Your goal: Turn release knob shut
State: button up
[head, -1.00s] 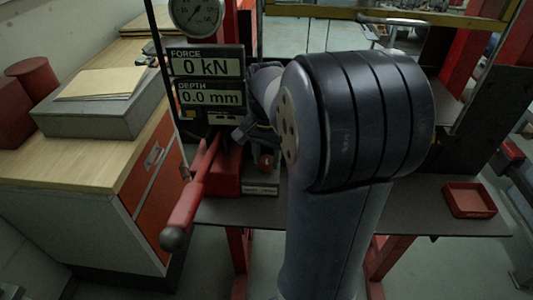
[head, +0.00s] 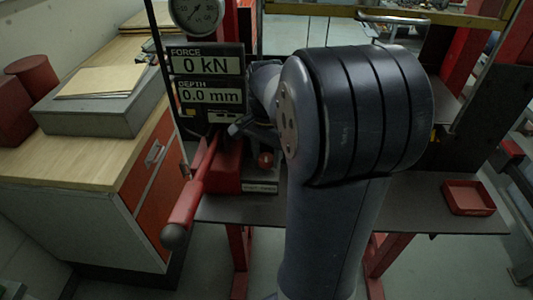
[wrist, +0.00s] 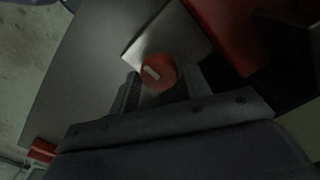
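The release knob (wrist: 160,68) is a round red knob with a short white mark, slanted in the wrist view. It sits on a pale metal plate, and its red top also shows in the head view (head: 265,160). My gripper (wrist: 164,76) is open, with one finger on each side of the knob in the wrist view and a gap to both.
A red lever (head: 190,197) with a dark ball end sticks out toward the camera. The display (head: 208,82) reads 0 kN and 0.0 mm, below a dial gauge (head: 198,10). A red tray (head: 467,197) lies at the right of the bench. A wooden-topped cabinet stands at left.

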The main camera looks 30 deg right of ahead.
aim_at(266, 157)
jog(key=shift+o, duration=1.3)
notch_tip(266, 157, up, 11)
jog(key=shift+f, duration=0.15)
notch_tip(266, 157, down, 11)
jog(key=shift+r, duration=0.1)
dwell(0.4)
